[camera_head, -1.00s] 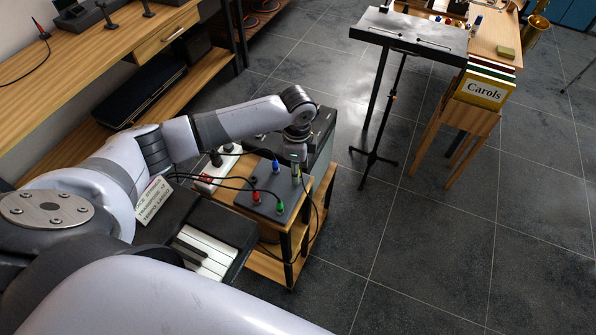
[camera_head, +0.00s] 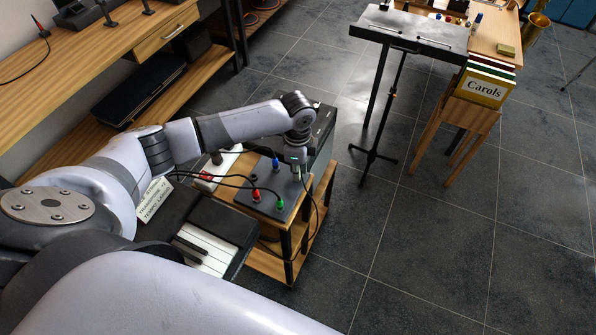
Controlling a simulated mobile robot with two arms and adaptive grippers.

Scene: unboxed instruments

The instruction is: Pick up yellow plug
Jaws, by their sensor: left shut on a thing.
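My left gripper (camera_head: 298,174) points down over the right side of a small grey socket box (camera_head: 240,196) on the wooden stand. It is shut on the yellow plug, which its fingers almost wholly hide. A thin dark cable runs down from there past the box's right edge. I cannot tell whether the plug is clear of its socket. My right gripper is not in view.
Black cables loop left from the box to a white device (camera_head: 222,165) with a red plug. A keyboard (camera_head: 207,250) and a small sign (camera_head: 154,199) are nearer. A black music stand (camera_head: 412,38) stands to the right.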

